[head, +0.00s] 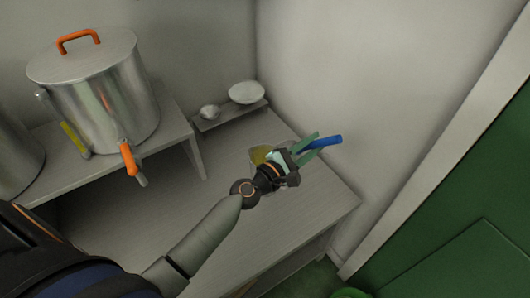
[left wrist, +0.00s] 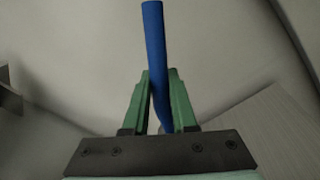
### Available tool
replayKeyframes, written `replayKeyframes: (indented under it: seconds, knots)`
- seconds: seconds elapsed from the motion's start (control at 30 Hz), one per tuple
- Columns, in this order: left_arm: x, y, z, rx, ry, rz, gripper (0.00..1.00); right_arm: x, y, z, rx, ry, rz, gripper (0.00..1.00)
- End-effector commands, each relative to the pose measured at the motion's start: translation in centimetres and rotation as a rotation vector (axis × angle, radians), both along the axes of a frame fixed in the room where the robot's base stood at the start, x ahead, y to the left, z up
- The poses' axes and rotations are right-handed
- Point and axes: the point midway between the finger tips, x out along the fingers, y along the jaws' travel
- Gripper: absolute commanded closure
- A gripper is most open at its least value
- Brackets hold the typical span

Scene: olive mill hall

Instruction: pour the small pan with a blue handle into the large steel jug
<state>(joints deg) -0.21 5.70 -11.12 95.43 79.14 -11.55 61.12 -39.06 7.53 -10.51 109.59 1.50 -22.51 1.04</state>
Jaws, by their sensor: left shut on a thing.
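My left gripper (head: 304,147) is shut on the blue handle (head: 328,141) of the small pan, above the lower grey table. In the left wrist view the handle (left wrist: 154,45) rises between the two green fingers (left wrist: 158,105) of the gripper. The pan's body is mostly hidden behind my gripper and wrist. A rounded vessel with yellow contents (head: 259,154) shows just left of the gripper; I cannot tell whether it is the pan or the jug. I cannot make out the large steel jug clearly. My right gripper is not in view.
A large lidded steel pot (head: 107,103) with an orange-handled tap stands on a raised bench at left. A small shelf (head: 230,116) at the back holds a pale bowl and a smaller item. A wall stands close behind the table's right side. The table's front is bare.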

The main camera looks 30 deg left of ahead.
Motion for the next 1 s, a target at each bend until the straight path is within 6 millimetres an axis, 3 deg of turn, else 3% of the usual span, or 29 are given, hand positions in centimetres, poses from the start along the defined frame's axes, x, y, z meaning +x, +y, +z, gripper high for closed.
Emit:
replayKeyframes:
  seconds: [0.4,0.7,1.0]
  knots:
    - [-0.4,-5.0,-2.7,0.318,-0.032,-0.001,1.0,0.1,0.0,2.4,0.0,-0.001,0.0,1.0]
    - [-0.6,-6.6,-5.7,0.451,-0.046,0.001,1.0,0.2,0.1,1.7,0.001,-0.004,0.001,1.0]
    - [-0.6,-7.1,-6.4,0.492,-0.052,0.001,1.0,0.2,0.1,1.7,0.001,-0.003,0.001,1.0]
